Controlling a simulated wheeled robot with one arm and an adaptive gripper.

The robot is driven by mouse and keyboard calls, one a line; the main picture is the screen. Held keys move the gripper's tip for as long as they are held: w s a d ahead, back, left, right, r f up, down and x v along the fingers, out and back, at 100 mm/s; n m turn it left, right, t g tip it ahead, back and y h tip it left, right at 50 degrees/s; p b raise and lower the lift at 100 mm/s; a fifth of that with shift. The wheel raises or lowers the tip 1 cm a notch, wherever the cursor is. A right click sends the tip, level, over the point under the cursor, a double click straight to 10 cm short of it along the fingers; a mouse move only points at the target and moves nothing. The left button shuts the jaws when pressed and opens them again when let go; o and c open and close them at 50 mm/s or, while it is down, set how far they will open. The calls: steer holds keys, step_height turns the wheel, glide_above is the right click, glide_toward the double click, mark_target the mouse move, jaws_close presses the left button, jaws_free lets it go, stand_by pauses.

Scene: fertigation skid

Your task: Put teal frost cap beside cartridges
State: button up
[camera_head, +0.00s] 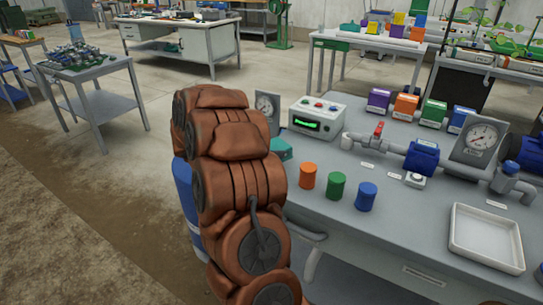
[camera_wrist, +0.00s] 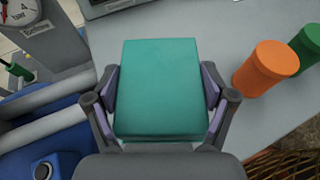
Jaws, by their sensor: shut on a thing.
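The teal frost cap (camera_wrist: 158,88) is a block with a flat, square-looking face. My gripper (camera_wrist: 160,92) is shut on it, with a finger against each side. In the head view a corner of the teal cap (camera_head: 281,148) shows past my brown-sleeved arm, which hides the gripper. Three upright cylinders that look like the cartridges stand in a row on the grey bench: orange (camera_head: 308,175), green (camera_head: 337,186) and blue (camera_head: 366,196). The cap is to the left of the orange one, apart from it. I cannot tell whether the cap touches the bench.
A control box with a green display (camera_head: 317,119) and a gauge (camera_head: 268,112) stand behind the cap. A pipe run with a red-handled valve (camera_head: 377,133) crosses the bench. A white tray (camera_head: 485,262) lies at right. Bare bench (camera_head: 405,225) lies between the blue cylinder and the tray.

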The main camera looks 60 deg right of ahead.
step_height(320, 180, down, 3)
steer(key=shift+f, duration=0.2)
steer(key=shift+f, duration=0.2)
steer(key=o, duration=1)
steer(key=shift+r+p, duration=0.25)
steer(key=shift+p, duration=0.1)
steer(key=b+v, duration=0.2)
steer(key=v, duration=1)
